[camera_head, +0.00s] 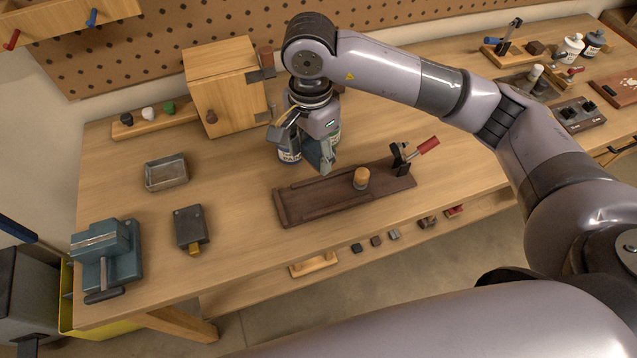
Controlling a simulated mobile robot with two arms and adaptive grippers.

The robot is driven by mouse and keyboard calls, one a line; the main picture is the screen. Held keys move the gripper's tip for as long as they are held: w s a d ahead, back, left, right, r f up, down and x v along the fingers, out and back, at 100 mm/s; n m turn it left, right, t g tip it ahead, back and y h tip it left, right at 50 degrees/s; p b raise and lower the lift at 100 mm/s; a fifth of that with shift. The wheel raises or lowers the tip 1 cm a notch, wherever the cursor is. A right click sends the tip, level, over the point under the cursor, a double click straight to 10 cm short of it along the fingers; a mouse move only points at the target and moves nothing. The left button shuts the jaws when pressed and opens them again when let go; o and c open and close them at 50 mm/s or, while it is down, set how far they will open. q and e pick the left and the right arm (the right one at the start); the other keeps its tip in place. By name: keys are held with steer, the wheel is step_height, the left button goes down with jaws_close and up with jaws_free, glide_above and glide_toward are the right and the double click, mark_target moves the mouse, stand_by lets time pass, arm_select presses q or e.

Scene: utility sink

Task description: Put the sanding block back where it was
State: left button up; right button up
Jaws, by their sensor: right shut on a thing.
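My right gripper (306,160) points down over the middle of the bench, left of and behind the dark wooden board (330,193). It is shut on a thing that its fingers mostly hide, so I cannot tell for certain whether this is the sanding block. No other thing in view is clearly the sanding block. A short tan cylinder (361,179) stands on the board. My left gripper is not in view.
A wooden cabinet (226,88) stands behind left of the gripper. A red-handled clamp (405,157) rises at the board's right end. A metal tray (166,172), a dark box (190,228) and a blue vise (107,252) are at left. Bench between tray and board is clear.

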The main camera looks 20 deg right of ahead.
step_height(320, 180, down, 9)
steer(key=shift+s+f+p, duration=0.1)
steer(key=shift+p, duration=0.9)
step_height(320, 180, down, 3)
steer(key=shift+f+p, duration=0.2)
steer(key=shift+p, duration=0.3)
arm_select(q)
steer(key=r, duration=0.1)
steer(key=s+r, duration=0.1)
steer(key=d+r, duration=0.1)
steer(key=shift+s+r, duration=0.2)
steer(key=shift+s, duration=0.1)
arm_select(e)
steer(key=shift+d+f, duration=0.1)
steer(key=shift+f, duration=0.15)
steer(key=shift+f, duration=0.15)
steer(key=o, duration=1.2)
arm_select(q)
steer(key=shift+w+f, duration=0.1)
